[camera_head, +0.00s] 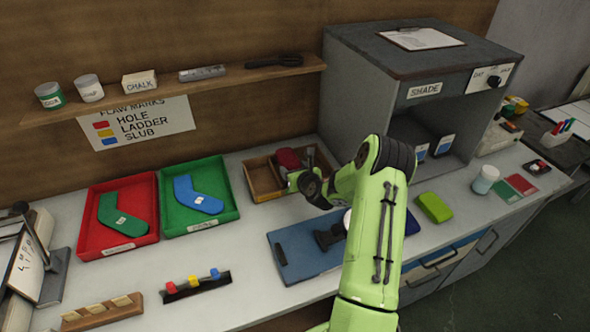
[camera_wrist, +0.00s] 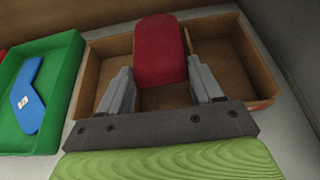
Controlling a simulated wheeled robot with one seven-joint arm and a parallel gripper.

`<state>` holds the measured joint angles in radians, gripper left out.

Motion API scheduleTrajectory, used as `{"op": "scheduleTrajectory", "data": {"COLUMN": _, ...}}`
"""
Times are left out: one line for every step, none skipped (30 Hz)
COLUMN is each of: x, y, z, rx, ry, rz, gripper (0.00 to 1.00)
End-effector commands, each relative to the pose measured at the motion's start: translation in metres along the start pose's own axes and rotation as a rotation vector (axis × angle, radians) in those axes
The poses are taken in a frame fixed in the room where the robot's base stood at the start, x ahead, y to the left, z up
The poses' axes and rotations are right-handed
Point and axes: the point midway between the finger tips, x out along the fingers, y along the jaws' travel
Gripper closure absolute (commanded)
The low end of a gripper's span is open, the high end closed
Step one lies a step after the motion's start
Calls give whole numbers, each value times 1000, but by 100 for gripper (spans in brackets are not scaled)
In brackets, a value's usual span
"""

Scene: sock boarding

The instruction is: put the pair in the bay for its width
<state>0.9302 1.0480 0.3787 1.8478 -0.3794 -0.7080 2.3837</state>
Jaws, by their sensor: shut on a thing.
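A dark red, rounded bundle, likely the pair (camera_wrist: 160,48), is held between the fingers of my gripper (camera_wrist: 163,82). In the head view the red bundle (camera_head: 289,158) shows over the brown box, just beyond my gripper (camera_head: 301,180). The brown open box (camera_wrist: 88,85) lies under and around it; its near wall also shows in the head view (camera_head: 262,181). Bare box floor shows on both sides of the bundle. My fingers and the bundle hide the box's middle, and I cannot tell whether the bundle touches the floor.
A green tray (camera_head: 232,214) with a blue sock and a red tray (camera_head: 86,246) with a green sock stand left of the box. A blue board (camera_head: 295,268) lies in front. The grey SHADE cabinet (camera_head: 365,85) stands close on the right. A shelf (camera_head: 225,78) runs above.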

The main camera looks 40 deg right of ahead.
Motion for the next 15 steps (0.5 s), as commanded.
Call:
{"op": "scheduleTrajectory", "data": {"x": 3, "y": 0, "z": -8, "rx": 0, "ry": -1, "rz": 0, "gripper": 70}}
{"op": "scheduleTrajectory", "data": {"x": 4, "y": 0, "z": -9, "rx": 0, "ry": -1, "rz": 0, "gripper": 70}}
{"op": "scheduleTrajectory", "data": {"x": 4, "y": 0, "z": -10, "rx": 0, "ry": -1, "rz": 0, "gripper": 70}}
{"op": "scheduleTrajectory", "data": {"x": 5, "y": 0, "z": -11, "rx": 0, "ry": -1, "rz": 0, "gripper": 70}}
{"op": "scheduleTrajectory", "data": {"x": 5, "y": 0, "z": -11, "rx": 0, "ry": -1, "rz": 0, "gripper": 70}}
{"op": "scheduleTrajectory", "data": {"x": 4, "y": 0, "z": -10, "rx": 0, "ry": -1, "rz": 0, "gripper": 70}}
{"op": "scheduleTrajectory", "data": {"x": 4, "y": 0, "z": -10, "rx": 0, "ry": -1, "rz": 0, "gripper": 70}}
{"op": "scheduleTrajectory", "data": {"x": 4, "y": 0, "z": -10, "rx": 0, "ry": -1, "rz": 0, "gripper": 70}}
{"op": "scheduleTrajectory", "data": {"x": 4, "y": 0, "z": -9, "rx": 0, "ry": -1, "rz": 0, "gripper": 70}}
{"op": "scheduleTrajectory", "data": {"x": 4, "y": 0, "z": -9, "rx": 0, "ry": -1, "rz": 0, "gripper": 70}}
{"op": "scheduleTrajectory", "data": {"x": 4, "y": 0, "z": -9, "rx": 0, "ry": -1, "rz": 0, "gripper": 70}}
{"op": "scheduleTrajectory", "data": {"x": 4, "y": 0, "z": -9, "rx": 0, "ry": -1, "rz": 0, "gripper": 30}}
{"op": "scheduleTrajectory", "data": {"x": 4, "y": 0, "z": -9, "rx": 0, "ry": -1, "rz": 0, "gripper": 26}}
{"op": "scheduleTrajectory", "data": {"x": 4, "y": 0, "z": -9, "rx": 0, "ry": -1, "rz": 0, "gripper": 21}}
{"op": "scheduleTrajectory", "data": {"x": 4, "y": 0, "z": -9, "rx": 0, "ry": -1, "rz": 0, "gripper": 15}}
